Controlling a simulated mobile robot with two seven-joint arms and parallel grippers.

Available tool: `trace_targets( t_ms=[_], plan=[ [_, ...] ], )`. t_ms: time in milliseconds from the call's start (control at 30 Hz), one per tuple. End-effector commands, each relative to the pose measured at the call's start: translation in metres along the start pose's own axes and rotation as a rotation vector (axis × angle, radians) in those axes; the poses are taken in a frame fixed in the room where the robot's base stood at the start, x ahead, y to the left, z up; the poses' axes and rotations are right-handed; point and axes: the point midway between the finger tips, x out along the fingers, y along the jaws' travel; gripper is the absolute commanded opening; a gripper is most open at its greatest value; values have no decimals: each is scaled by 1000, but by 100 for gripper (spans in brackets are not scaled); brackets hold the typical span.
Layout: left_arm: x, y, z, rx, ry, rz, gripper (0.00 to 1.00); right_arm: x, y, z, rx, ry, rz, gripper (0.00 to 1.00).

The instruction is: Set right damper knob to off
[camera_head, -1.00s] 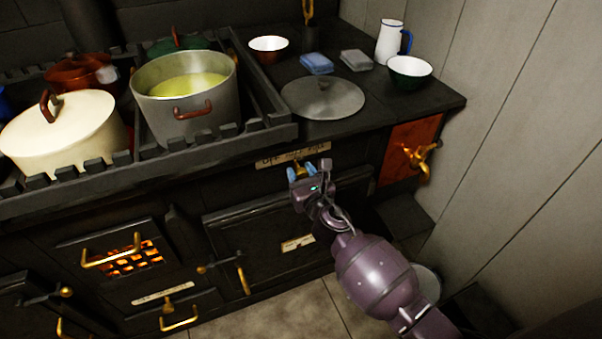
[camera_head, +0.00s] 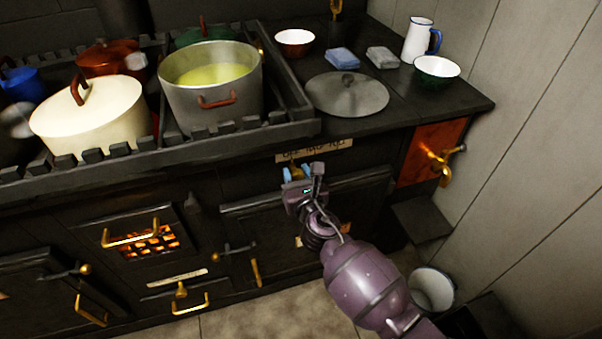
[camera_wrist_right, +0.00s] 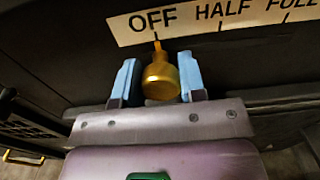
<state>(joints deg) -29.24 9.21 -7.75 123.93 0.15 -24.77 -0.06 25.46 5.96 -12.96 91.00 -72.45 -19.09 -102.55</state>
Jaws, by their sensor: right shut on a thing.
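The right damper knob (camera_wrist_right: 160,78) is a small brass knob on the dark stove front. In the right wrist view it sits right below the word OFF on the cream label (camera_wrist_right: 200,20), left of HALF and FULL. My right gripper (camera_wrist_right: 161,80) is shut on the knob, with one blue finger on each side. In the head view the right gripper (camera_head: 299,173) is at the stove front, under the left part of the label (camera_head: 314,151), with the knob (camera_head: 297,171) small and partly hidden between the fingers. My left gripper is not in view.
The dark oven door (camera_head: 345,205) with a bar lies behind and below my right gripper. A pot rail (camera_head: 200,145) and a grey lid (camera_head: 347,93) are above. A brass tap (camera_head: 440,163) on a copper panel and the wall are right. A bucket (camera_head: 432,290) stands below.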

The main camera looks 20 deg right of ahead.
Motion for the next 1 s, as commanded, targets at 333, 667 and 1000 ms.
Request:
trace_targets(
  t_ms=[333, 667, 1000],
  plan=[
    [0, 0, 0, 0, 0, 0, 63, -1, 3, 0, 3, 1, 7, 62],
    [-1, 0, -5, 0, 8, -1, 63, -15, 2, 0, 2, 0, 6, 62],
    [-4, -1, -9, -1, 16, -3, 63, -72, 2, 0, 3, 1, 6, 62]
  ],
)
